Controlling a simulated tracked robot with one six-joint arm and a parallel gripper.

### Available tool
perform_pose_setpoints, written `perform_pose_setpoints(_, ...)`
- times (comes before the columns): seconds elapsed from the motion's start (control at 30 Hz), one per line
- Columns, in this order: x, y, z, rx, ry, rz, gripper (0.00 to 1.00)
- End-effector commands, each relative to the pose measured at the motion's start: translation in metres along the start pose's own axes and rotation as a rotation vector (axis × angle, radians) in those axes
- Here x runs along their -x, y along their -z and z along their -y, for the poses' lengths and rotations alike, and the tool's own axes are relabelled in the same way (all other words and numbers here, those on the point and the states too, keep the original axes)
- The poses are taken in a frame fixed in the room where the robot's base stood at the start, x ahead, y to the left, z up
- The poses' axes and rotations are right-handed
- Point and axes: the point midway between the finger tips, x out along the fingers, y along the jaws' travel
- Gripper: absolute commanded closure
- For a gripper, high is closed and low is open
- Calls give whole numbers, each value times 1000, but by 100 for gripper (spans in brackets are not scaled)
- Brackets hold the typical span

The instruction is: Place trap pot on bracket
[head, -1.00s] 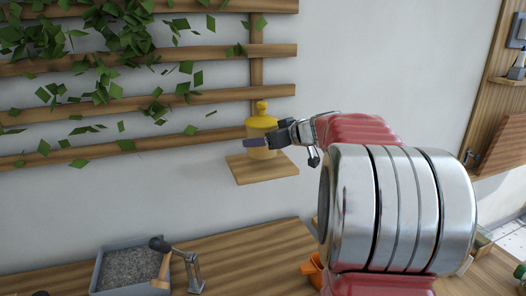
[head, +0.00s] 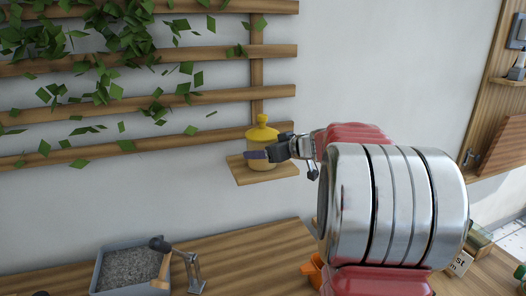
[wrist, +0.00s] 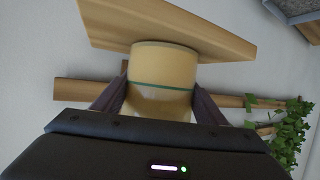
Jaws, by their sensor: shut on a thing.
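The trap pot (head: 262,143) has a yellow lid with a knob and a pale tan body. It is upright at the wooden bracket shelf (head: 240,177) on the wall. My gripper (head: 262,155) reaches in from the right and is shut on the pot's body. In the wrist view the pot (wrist: 162,75) sits between both fingers, with a green line around it, and its end meets or nearly meets the bracket board (wrist: 210,35). I cannot tell for sure whether the pot's base touches the board.
A slatted wooden trellis (head: 150,101) with ivy is on the wall left of and behind the bracket. Below is a wooden bench (head: 235,250) with a grey tray of gravel (head: 112,282) and a small tool with a wooden handle (head: 160,262). A wooden board with fittings (head: 496,85) hangs at right.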

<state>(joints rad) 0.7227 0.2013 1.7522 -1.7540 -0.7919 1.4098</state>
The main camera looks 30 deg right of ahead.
Motion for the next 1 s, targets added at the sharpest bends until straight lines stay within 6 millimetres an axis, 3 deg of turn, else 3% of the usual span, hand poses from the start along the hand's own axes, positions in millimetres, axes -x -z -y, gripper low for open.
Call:
perform_pose_setpoints(0.07, 0, 0, 0, 0, 0, -2, 97)
perform_pose_setpoints(0.1, -1, -2, 0, -1, 0, 0, 33)
perform_pose_setpoints(0.37, -1, -2, 0, 0, 0, 0, 15)
perform_pose_setpoints(0.7, 1, 1, 0, 0, 0, 0, 15)
perform_pose_setpoints(1.0, 36, 1, -1, 0, -3, -1, 15)
